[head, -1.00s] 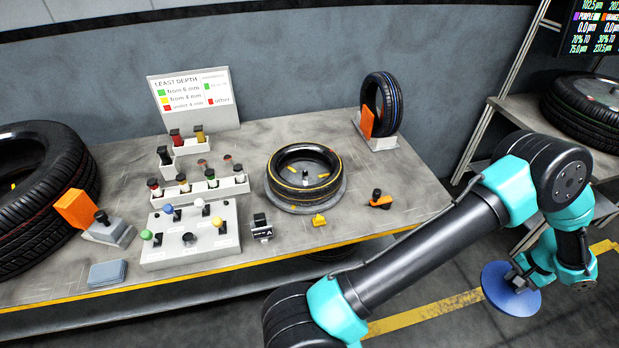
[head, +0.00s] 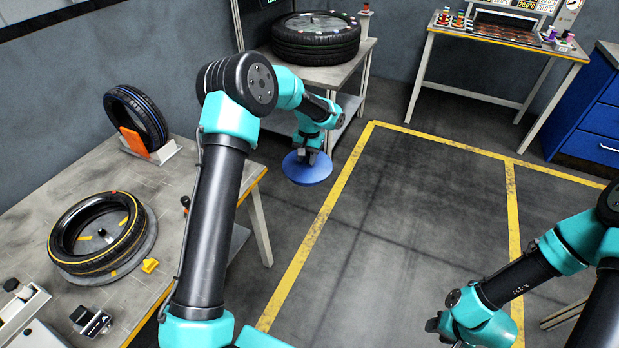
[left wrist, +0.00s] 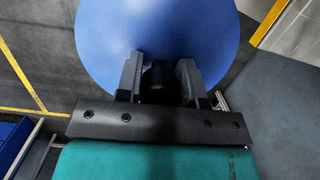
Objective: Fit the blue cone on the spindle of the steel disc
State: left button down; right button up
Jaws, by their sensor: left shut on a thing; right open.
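The blue cone (head: 307,172) shows as a wide, round blue piece. My left gripper (head: 308,156) is shut on it, and the cone hangs in the air in front of the shelf at the back. In the left wrist view the cone's blue face (left wrist: 158,35) spreads beyond the fingers, with a dark knob (left wrist: 160,82) between them. The steel disc (head: 146,247) lies on the bench at the left, under a flat tyre (head: 68,226). A short spindle (head: 101,236) stands in the tyre's opening. My right arm enters at lower right; its fingertips are not visible.
The bench (head: 180,200) also carries an upright tyre (head: 135,115) in a holder, a small yellow block (head: 150,265) and a black device (head: 92,320). A shelf at the back holds another tyre (head: 315,45). Open floor (head: 400,220) lies to the right.

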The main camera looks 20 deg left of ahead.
pick_arm(q)
jog(key=s+a+r, duration=0.1)
jog(key=a+r, duration=0.9)
jog(key=r, duration=0.1)
jog(key=shift+s+r, duration=0.2)
jog(key=shift+s, duration=0.05)
jog(key=shift+a, duration=0.1)
